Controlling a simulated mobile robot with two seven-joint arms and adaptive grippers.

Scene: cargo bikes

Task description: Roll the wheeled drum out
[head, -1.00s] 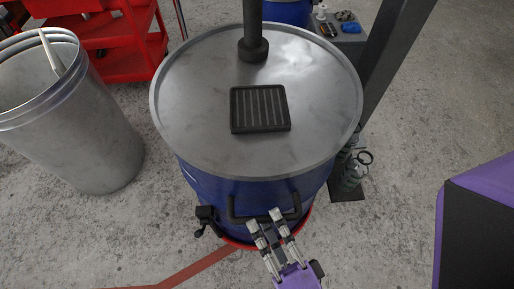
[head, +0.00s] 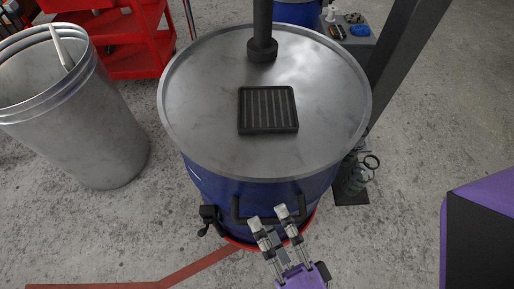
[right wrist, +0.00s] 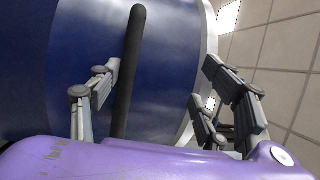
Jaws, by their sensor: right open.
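The wheeled drum is a blue drum (head: 215,190) with a grey metal lid (head: 200,110), upright on a red base ring (head: 232,241) in the middle of the head view. A black handle (head: 239,210) sits on its near side. My right gripper (head: 268,216) is open at the handle, fingers pointing at the drum. In the right wrist view the dark handle bar (right wrist: 128,70) stands between the spread fingers, nearer the left one; whether it touches is unclear. My left gripper is not in view.
A black grille (head: 268,110) and a dark post (head: 262,30) show at the lid. A grey metal bin (head: 85,130) stands left, a red cart (head: 135,45) behind it. A dark column (head: 395,60) and green bottle (head: 352,178) are close on the right.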

